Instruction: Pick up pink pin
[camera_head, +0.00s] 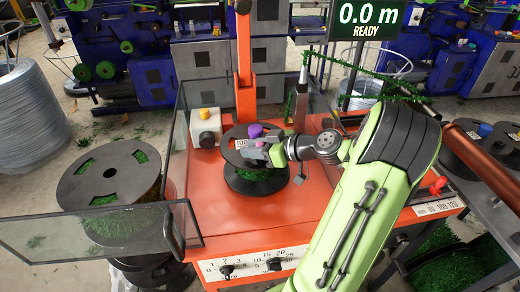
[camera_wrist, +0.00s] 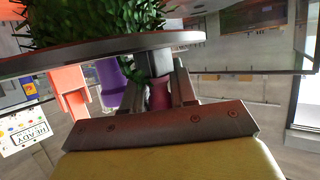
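The pink pin (camera_wrist: 159,94) shows in the wrist view between the two fingers of my gripper (camera_wrist: 159,85), just beside the dark spool flange (camera_wrist: 110,52). The fingers stand on both sides of it; I cannot tell whether they touch it. In the head view my gripper (camera_head: 258,150) is at the top of the black spool (camera_head: 234,161) on the orange machine. The pin is hard to make out there, hidden by the gripper.
The orange machine (camera_head: 200,235) has clear side panels and an open clear door (camera_head: 100,232) at its front left. A box with a yellow button (camera_head: 205,127) stands left of the spool. A large spool (camera_head: 108,172) stands left of the machine. A sign (camera_head: 368,16) reads 0.0 m READY.

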